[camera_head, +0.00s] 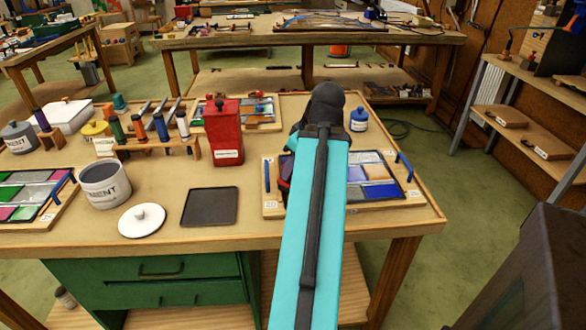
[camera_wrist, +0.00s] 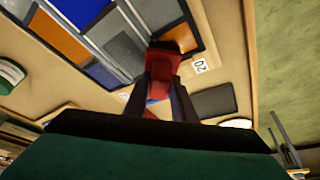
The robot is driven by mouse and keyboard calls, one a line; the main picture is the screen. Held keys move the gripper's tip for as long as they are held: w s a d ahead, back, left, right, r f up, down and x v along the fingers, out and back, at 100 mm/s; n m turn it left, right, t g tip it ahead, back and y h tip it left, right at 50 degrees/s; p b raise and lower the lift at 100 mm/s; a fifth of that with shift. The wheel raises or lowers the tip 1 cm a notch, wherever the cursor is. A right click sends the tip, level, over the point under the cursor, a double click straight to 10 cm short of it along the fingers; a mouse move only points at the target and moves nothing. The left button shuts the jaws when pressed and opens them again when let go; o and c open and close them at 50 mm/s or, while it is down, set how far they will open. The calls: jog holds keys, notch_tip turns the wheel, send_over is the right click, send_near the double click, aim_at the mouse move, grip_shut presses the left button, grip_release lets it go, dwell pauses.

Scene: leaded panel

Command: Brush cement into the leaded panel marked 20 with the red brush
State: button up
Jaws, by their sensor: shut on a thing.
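The leaded panel marked 20 (camera_head: 378,191) lies flat at the right of the bench in the head view, partly hidden by my arm. Its tag (camera_wrist: 200,67) shows in the wrist view, beside blue, grey and orange panes. My gripper (camera_wrist: 168,92) is shut on the red brush (camera_wrist: 166,64), which is over the panel near an orange pane; I cannot tell whether the bristles touch the glass. In the head view my arm hides most of the gripper and brush. An open grey cement pot (camera_head: 106,188) stands left of a white lid (camera_head: 142,218).
A flat black tray (camera_head: 210,207) lies left of the panel. A red canister (camera_head: 223,135) stands behind it, with a rack of coloured tools (camera_head: 160,146) to its left. A blue bottle (camera_head: 359,121) stands behind the panel. Another panel (camera_head: 30,190) lies at the left.

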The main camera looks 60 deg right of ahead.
jog(key=shift+s+a+f+b, duration=0.1)
jog(key=shift+s+a+b, duration=0.45)
jog(key=shift+b, duration=0.85)
jog(key=shift+s+a+f+b, duration=0.1)
jog(key=shift+s+a+b, duration=0.2)
jog(key=shift+a+b, duration=0.75)
jog(key=shift+s+d+b, duration=0.15)
jog(key=shift+s+b, duration=0.05)
jog(key=shift+b, duration=0.65)
jog(key=shift+s+a+r+b, duration=0.2)
jog(key=shift+s+a+b, duration=0.4)
jog(key=shift+b, duration=0.5)
jog(key=shift+s+d+p, duration=0.45)
jog(key=shift+s+d, duration=0.15)
jog(key=shift+s, duration=0.35)
jog(key=shift+s, duration=0.1)
jog(key=shift+s+d+f+p, duration=0.15)
jog(key=shift+s+d, duration=0.15)
jog(key=shift+s, duration=0.2)
jog(key=shift+s+d+p, duration=0.15)
jog(key=shift+s+d, duration=0.15)
jog(key=shift+s, duration=0.2)
jog(key=shift+o, duration=0.2)
